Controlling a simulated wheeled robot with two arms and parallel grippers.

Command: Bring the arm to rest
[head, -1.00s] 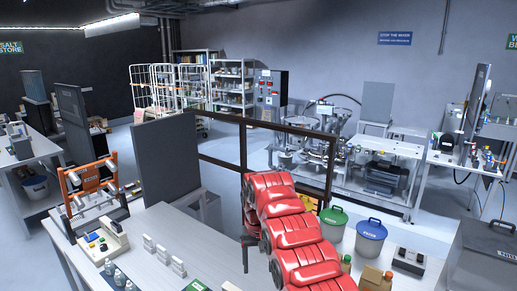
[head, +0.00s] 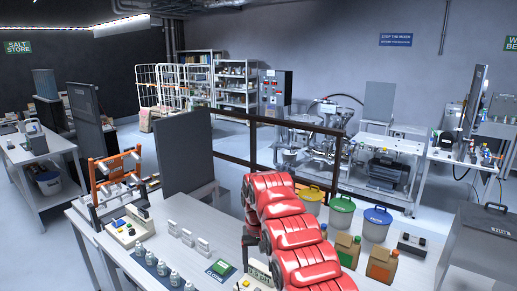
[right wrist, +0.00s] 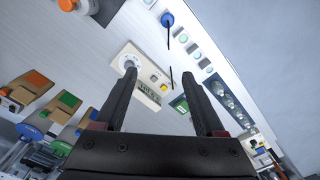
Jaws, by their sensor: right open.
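My right arm (head: 290,225), with red padded covers, reaches up from the bottom middle of the head view over the bench (head: 205,236). Its gripper (head: 251,243) is mostly hidden behind the arm there. In the right wrist view the two dark fingers of my right gripper (right wrist: 160,73) stand wide apart with nothing between them. Beyond them lies a pale device with a dial and a small display (right wrist: 148,88); it also shows partly in the head view (head: 257,274). The fingers seem apart from it. My left gripper is not in view.
A dark upright panel (head: 185,152) stands behind. Lidded bins (head: 376,225) stand beyond the bench.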

